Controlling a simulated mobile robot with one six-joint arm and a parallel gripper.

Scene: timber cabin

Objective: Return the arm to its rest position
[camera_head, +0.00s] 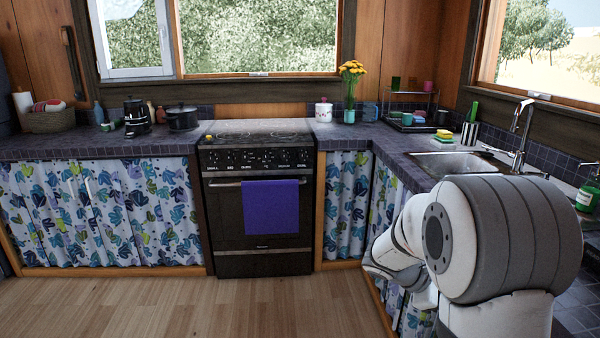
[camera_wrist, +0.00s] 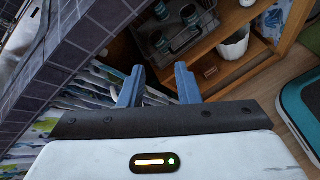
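My gripper (camera_wrist: 159,74) shows in the wrist view with two blue-grey fingers spread apart and nothing between them. It points toward the open shelves below the tiled counter, with the patterned curtain close behind the fingers. In the head view my arm (camera_head: 480,240) is folded at the lower right, in front of the counter with the sink. The gripper itself cannot be made out there; the bulky arm links hide that area.
The tiled counter edge (camera_wrist: 75,50) runs close on the left of the wrist view. A grey rack (camera_wrist: 178,28) with cups and a white pot (camera_wrist: 233,45) stand on wooden shelves. A teal-edged object (camera_wrist: 300,110) lies right. The wooden floor (camera_head: 200,308) before the stove (camera_head: 258,200) is clear.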

